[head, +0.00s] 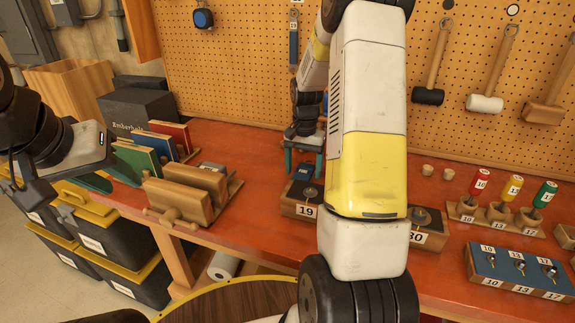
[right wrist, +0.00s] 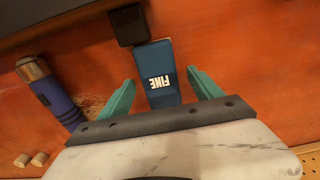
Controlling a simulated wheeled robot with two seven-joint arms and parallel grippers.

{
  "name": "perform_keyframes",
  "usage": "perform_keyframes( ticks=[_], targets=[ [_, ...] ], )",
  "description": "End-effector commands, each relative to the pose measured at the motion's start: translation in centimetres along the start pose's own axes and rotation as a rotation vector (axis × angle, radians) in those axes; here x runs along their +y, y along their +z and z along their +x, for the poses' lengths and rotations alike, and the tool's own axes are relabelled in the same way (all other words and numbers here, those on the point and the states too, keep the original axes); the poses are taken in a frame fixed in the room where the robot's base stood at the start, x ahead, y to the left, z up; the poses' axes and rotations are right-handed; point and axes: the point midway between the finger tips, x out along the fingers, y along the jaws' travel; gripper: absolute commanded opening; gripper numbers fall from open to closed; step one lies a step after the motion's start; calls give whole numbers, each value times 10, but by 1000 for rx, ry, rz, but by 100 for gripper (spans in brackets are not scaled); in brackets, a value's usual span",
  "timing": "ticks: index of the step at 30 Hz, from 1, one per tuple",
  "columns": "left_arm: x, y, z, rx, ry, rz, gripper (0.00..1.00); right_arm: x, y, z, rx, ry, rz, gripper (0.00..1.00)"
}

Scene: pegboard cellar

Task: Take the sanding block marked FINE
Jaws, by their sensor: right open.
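The blue sanding block marked FINE (right wrist: 158,82) lies on the red-orange bench in the right wrist view, its white lettering on a black patch. My right gripper (right wrist: 163,92) is open, with one teal finger on each side of the block and a visible gap on both sides. In the head view my right gripper (head: 304,150) is low over the bench, partly hidden behind my own arm, and I cannot make out the FINE marking there. My left gripper (head: 98,182) is at the left by the bench edge; its opening is unclear.
A small black block (right wrist: 128,25) sits at the far end of the FINE block. A blue-handled tool (right wrist: 50,95) lies to the left. The wooden block numbered 19 (head: 300,208) stands in front of my right gripper. Upright boards (head: 135,160) stand at left. A pegboard (head: 240,70) rises behind.

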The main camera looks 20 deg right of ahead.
Motion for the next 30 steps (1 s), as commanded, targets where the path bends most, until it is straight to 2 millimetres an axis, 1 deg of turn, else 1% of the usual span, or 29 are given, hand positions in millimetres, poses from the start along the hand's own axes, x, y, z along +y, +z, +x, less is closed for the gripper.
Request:
perform_keyframes(
  ticks=[1, 3, 10, 14, 15, 17, 18, 20, 21, 27, 30],
  targets=[
    [0, 0, 0, 0, 0, 0, 36, 0, 0, 5, -2, 1, 0, 75],
    [0, 0, 0, 0, 0, 0, 36, 0, 0, 9, -1, 0, 0, 75],
    [0, 0, 0, 0, 0, 0, 36, 0, 0, 9, 0, -1, 0, 75],
    [0, 0, 0, 0, 0, 0, 36, 0, 0, 9, 0, -1, 0, 49],
    [0, 0, 0, 0, 0, 0, 36, 0, 0, 9, 0, -1, 0, 41],
    [0, 0, 0, 0, 0, 0, 36, 0, 0, 9, 0, -1, 0, 29],
    [0, 0, 0, 0, 0, 0, 36, 0, 0, 9, 0, -1, 0, 22],
    [0, 0, 0, 0, 0, 0, 36, 0, 0, 9, 0, -1, 0, 10],
    [0, 0, 0, 0, 0, 0, 36, 0, 0, 9, 1, -1, 0, 6],
    [0, 0, 0, 0, 0, 0, 36, 0, 0, 8, 1, -1, 0, 6],
    [0, 0, 0, 0, 0, 0, 36, -1, -1, 0, 3, -2, -1, 6]
  ],
)
